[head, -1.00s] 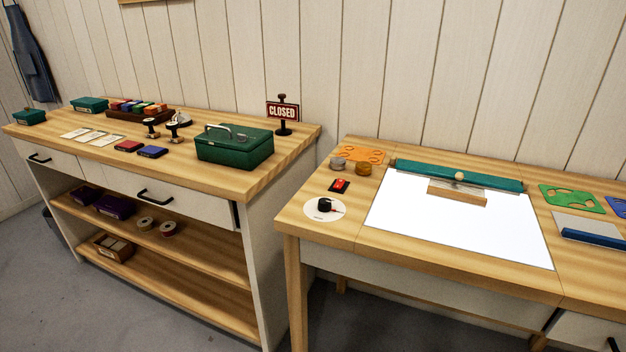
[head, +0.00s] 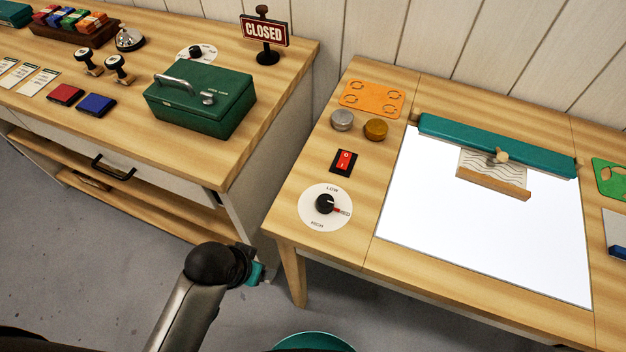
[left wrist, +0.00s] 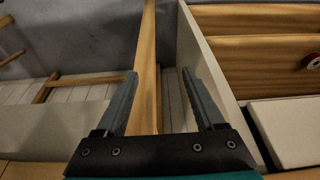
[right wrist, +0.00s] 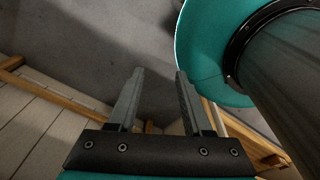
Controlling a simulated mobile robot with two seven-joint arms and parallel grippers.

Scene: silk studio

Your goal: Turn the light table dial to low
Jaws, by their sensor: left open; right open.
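The light table dial (head: 324,204) is a black knob on a round white plate (head: 308,216) at the table's near left corner. LOW is printed at the top of the plate and HIGH at the bottom. The knob's red pointer faces right, at the middle mark. My left gripper (left wrist: 160,72) is open and empty in the left wrist view, with table edges and shelves beyond it. My right gripper (right wrist: 160,72) is open and empty, with floor beyond it. Neither gripper touches the dial, and neither one's fingers show clearly in the head view.
Behind the dial are a red switch (head: 343,162), a grey jar (head: 342,120), an amber jar (head: 376,129) and an orange stencil (head: 371,98). The lit panel (head: 470,235) lies to the right. A green box (head: 200,104) stands on the left counter, across a gap.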

